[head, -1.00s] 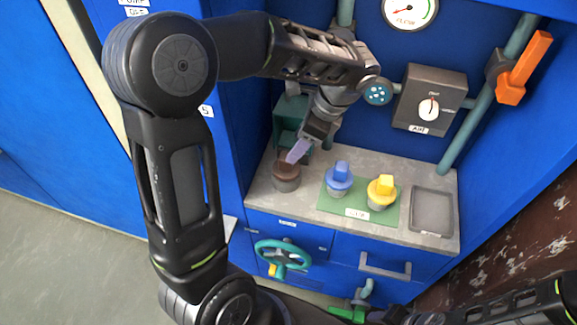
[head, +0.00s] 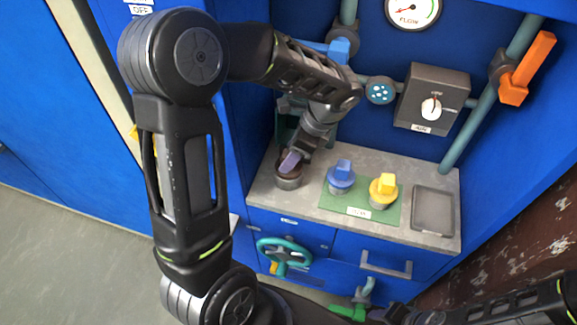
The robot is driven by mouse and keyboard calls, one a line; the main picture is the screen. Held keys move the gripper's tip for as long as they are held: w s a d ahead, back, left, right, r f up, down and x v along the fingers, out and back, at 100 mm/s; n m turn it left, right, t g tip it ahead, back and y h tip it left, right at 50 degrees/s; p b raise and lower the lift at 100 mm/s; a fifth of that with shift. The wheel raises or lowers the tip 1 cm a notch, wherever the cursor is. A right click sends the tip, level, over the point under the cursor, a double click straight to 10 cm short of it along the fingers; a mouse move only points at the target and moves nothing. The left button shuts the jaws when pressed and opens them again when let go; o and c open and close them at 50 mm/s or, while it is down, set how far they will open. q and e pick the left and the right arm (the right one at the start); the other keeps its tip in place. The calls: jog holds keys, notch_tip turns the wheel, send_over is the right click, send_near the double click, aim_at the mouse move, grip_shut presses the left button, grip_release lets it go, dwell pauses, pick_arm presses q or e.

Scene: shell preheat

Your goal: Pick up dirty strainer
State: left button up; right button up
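The dirty strainer appears to be the brown-topped grey cup (head: 288,183) at the left end of the grey counter. My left gripper (head: 290,163) reaches down onto it from above, with a pale purple finger at its top. The finger and wrist hide most of the brown top, so I cannot tell whether the gripper is closed on it. A blue-topped strainer (head: 341,178) and a yellow-topped strainer (head: 383,191) stand upright on a green mat (head: 331,208) to the right. My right arm shows at the lower right, but its gripper is not visible.
An empty grey tray (head: 433,210) lies at the counter's right end. Pipes, a gauge (head: 413,10) and a grey switch box (head: 433,98) are on the blue wall behind. A teal handwheel (head: 284,254) is below the counter front.

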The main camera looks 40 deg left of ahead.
pick_arm(q)
jog(key=shift+x, duration=1)
jog(key=shift+r, duration=0.1)
grip_shut()
